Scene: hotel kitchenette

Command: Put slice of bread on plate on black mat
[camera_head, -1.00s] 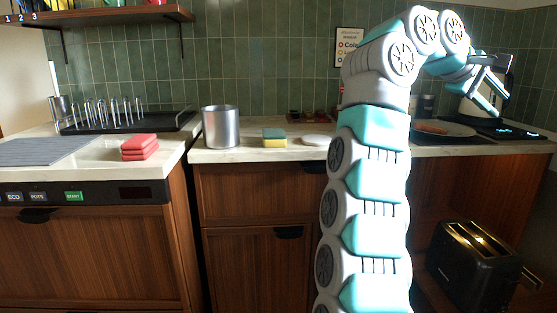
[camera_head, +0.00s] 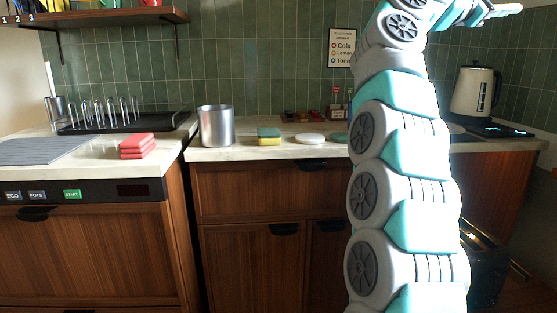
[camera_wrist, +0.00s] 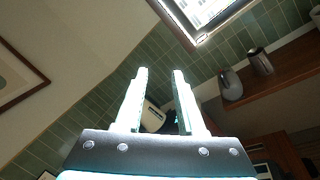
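My gripper (camera_head: 508,10) is raised high at the top right of the head view, well above the counter. In the wrist view its two fingers (camera_wrist: 160,75) stand apart with nothing held between them. The slice of bread is not visible now; my arm covers that part of the counter. A pale sliver (camera_head: 457,129) just right of my arm may be the plate's edge. A flat black surface (camera_head: 497,131) with blue lights lies at the right by the kettle; I cannot tell whether it is the black mat.
A white kettle (camera_head: 475,93) stands at the right back. A metal pot (camera_head: 216,126), a sponge (camera_head: 269,137) and a white disc (camera_head: 310,138) sit on the middle counter. Red folded cloths (camera_head: 137,146), a grey mat (camera_head: 38,151) and a dish rack (camera_head: 130,122) are left.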

